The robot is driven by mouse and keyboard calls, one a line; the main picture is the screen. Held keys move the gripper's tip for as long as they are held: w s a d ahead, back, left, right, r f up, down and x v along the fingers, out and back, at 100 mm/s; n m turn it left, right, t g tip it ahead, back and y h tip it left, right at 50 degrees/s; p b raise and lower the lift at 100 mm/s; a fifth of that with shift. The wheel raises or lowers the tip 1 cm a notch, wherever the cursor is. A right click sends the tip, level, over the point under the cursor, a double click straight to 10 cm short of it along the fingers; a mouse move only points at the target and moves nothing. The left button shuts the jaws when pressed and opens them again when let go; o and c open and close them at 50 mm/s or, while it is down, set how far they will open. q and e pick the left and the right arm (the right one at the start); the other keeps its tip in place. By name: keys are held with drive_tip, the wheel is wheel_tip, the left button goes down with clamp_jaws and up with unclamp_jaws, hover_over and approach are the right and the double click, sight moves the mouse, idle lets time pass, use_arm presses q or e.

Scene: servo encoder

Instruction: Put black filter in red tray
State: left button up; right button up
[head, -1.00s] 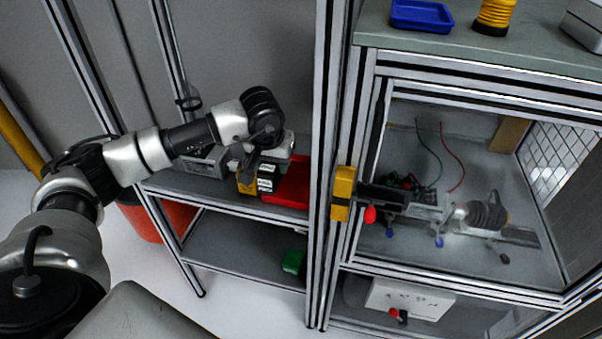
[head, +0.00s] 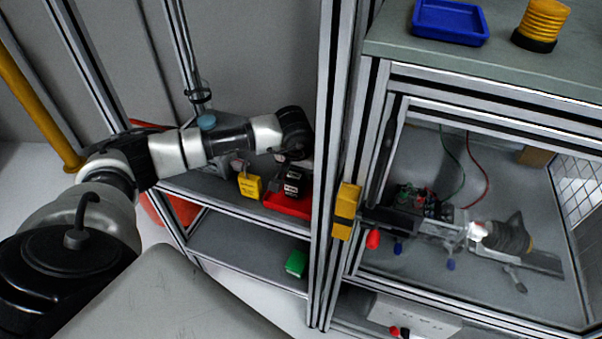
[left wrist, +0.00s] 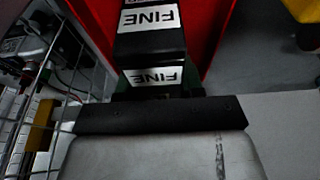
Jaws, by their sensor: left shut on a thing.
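The black filter (head: 295,186) is a dark block with white labels. In the left wrist view the black filter (left wrist: 150,45) shows two labels reading "FINE". My left gripper (head: 292,165) is shut on its top end. The gripper's dark front (left wrist: 155,95) is at the near end of the filter. The red tray (head: 284,206) sits on the middle shelf, and the filter is over it in the head view. The red tray (left wrist: 207,35) also lies behind the filter in the left wrist view. I cannot tell whether the filter touches the tray floor. My right gripper is not in view.
A yellow block (head: 249,185) stands just left of the tray. A frame post (head: 325,150) rises close on the tray's right. A green block (head: 296,263) is on the lower shelf. A blue tray (head: 450,22) and a yellow ribbed part (head: 541,24) are on the right bench.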

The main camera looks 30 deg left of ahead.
use_arm(q)
drive_tip(key=shift+f, duration=1.1)
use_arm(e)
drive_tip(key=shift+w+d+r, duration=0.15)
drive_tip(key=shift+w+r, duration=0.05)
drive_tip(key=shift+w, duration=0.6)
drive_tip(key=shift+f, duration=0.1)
use_arm(q)
drive_tip(key=o, duration=0.9)
drive_tip(key=shift+f, duration=0.1)
drive_tip(key=shift+o, duration=0.2)
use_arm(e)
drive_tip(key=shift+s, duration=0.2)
use_arm(q)
drive_tip(key=shift+r, duration=0.25)
drive_tip(key=shift+s+r, duration=0.1)
drive_tip(key=shift+r, duration=0.3)
drive_tip(key=b+v, duration=0.1)
drive_tip(key=v, duration=1)
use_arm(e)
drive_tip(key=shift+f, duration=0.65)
